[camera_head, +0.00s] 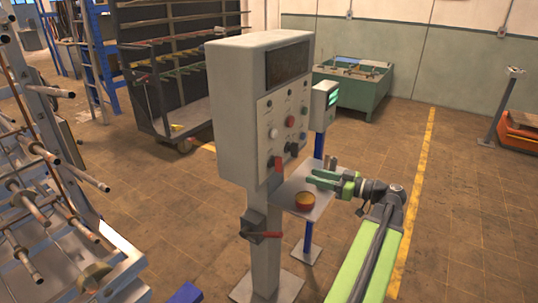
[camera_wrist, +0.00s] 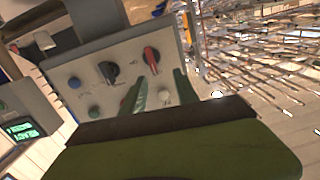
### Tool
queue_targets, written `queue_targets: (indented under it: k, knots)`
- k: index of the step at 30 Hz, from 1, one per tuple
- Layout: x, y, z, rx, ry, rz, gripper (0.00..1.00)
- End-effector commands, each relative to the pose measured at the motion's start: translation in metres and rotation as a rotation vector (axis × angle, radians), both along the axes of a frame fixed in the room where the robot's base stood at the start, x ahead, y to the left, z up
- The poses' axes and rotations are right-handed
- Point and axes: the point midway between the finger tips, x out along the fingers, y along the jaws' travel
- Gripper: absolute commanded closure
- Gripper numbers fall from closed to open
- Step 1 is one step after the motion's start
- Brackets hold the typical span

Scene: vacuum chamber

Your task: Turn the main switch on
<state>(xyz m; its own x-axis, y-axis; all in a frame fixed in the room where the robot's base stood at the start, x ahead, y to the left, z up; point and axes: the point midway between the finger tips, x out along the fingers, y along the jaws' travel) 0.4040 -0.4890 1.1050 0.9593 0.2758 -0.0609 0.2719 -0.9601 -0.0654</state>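The grey control cabinet (camera_head: 262,100) stands on a post, its panel facing right. A red-handled rotary switch (camera_head: 277,170) sits at the panel's lower edge, beside a black rotary knob (camera_head: 292,149). In the wrist view the red switch (camera_wrist: 151,60) shows near the panel's edge, with the black knob (camera_wrist: 109,72) to its left. Which one is the main switch is not labelled legibly. My gripper (camera_head: 318,179) is in front of the panel, to the right of the red switch. In the wrist view its green fingers (camera_wrist: 160,90) are apart with nothing between them.
A small shelf (camera_head: 318,207) with a copper-coloured bowl (camera_head: 305,200) lies below my gripper. A red-handled lever (camera_head: 264,235) is on the post. A small display box (camera_head: 323,104) stands behind the panel. A metal rack (camera_head: 60,200) fills the left.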

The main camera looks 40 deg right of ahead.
Motion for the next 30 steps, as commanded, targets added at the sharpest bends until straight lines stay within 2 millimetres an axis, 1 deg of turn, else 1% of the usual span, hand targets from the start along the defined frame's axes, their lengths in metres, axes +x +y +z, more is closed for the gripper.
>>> queue_targets:
  k: [1,3,4,8,11,14,24,27,30]
  knots:
    - [-0.014,-0.011,0.007,-0.021,-0.034,-0.025,0.64]
    - [-0.024,-0.018,0.013,-0.042,-0.067,-0.044,0.64]
    - [-0.025,-0.019,0.014,-0.047,-0.073,-0.048,0.64]
    - [-0.024,-0.018,0.015,-0.050,-0.079,-0.048,0.64]
    - [-0.013,-0.015,0.015,-0.049,-0.078,-0.044,0.64]
    - [0.007,-0.008,0.015,-0.048,-0.077,-0.040,0.64]
    - [0.093,0.013,0.015,-0.047,-0.075,-0.037,0.64]
    - [0.115,0.018,0.014,-0.047,-0.076,-0.036,0.64]
    - [0.132,0.022,0.014,-0.047,-0.075,-0.037,0.64]
